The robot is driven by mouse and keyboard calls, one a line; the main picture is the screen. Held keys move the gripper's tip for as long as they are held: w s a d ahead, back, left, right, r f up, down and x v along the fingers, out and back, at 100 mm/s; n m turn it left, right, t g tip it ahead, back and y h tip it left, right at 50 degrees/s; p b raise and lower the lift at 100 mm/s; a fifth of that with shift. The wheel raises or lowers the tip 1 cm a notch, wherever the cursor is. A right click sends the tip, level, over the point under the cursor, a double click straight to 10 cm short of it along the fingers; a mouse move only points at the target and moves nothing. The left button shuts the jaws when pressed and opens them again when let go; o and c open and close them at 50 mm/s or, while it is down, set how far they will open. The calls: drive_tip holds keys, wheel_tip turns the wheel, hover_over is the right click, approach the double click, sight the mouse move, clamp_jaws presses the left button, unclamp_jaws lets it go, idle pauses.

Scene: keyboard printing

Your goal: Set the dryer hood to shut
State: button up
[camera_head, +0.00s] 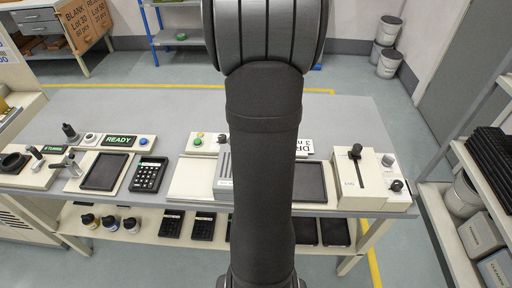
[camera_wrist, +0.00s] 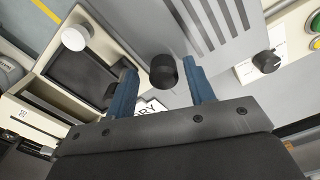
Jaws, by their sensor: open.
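The dryer hood (camera_wrist: 222,32) is a grey ribbed panel at the top of the wrist view. In the head view only its left part (camera_head: 222,168) shows beside my arm. A dark round knob (camera_wrist: 163,72) stands near the hood's lower left edge. My gripper (camera_wrist: 160,82) is open, with one blue finger on each side of the knob; I cannot tell whether either finger touches it. My own arm hides the gripper, the knob and much of the hood in the head view. A dark recessed tray (camera_wrist: 85,75) lies to the left of the hood.
A white knob (camera_wrist: 75,38) stands beside the tray, and a black knob (camera_wrist: 267,61) is at the right. In the head view a lever box (camera_head: 365,180) stands right of the dryer, and a keypad (camera_head: 149,174) lies left. The bench top (camera_head: 180,110) behind is clear.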

wheel_tip(320, 180, up, 18)
drive_tip(key=shift+f, duration=0.25)
drive_tip(key=shift+f, duration=0.15)
idle(0.4)
wheel_tip(320, 180, down, 17)
drive_tip(key=shift+f, duration=0.15)
drive_tip(key=shift+a, duration=0.1)
idle(0.4)
idle(2.6)
